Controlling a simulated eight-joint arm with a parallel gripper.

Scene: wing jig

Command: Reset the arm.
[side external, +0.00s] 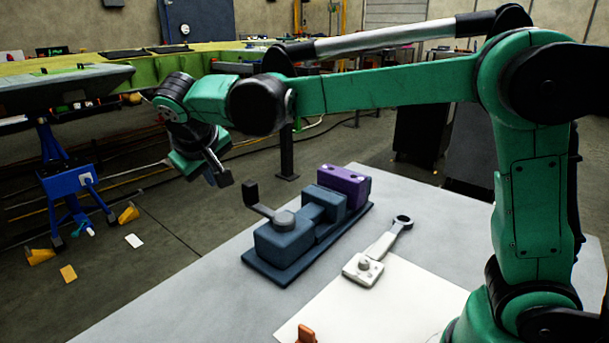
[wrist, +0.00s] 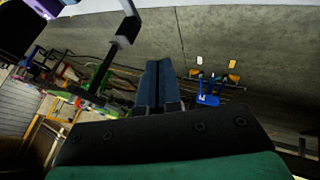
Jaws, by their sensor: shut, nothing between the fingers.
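My gripper (side external: 220,179) hangs in the air at the left edge of the grey table (side external: 190,268), a little left of the handle of a dark blue vise-like fixture (side external: 285,250). Its two fingers (wrist: 158,82) lie together in the wrist view, shut with nothing held. My green arm reaches across from the right, above the table. The wrist view looks out past the fingers over the concrete floor.
The fixture's black upright handle (side external: 251,192) stands close to the gripper; it also shows in the wrist view (wrist: 128,30). A purple block (side external: 343,184) sits at the fixture's far end. A white tool with a ring end (side external: 362,268) and an orange piece (side external: 306,335) lie nearer. A blue stand (side external: 68,198) is left.

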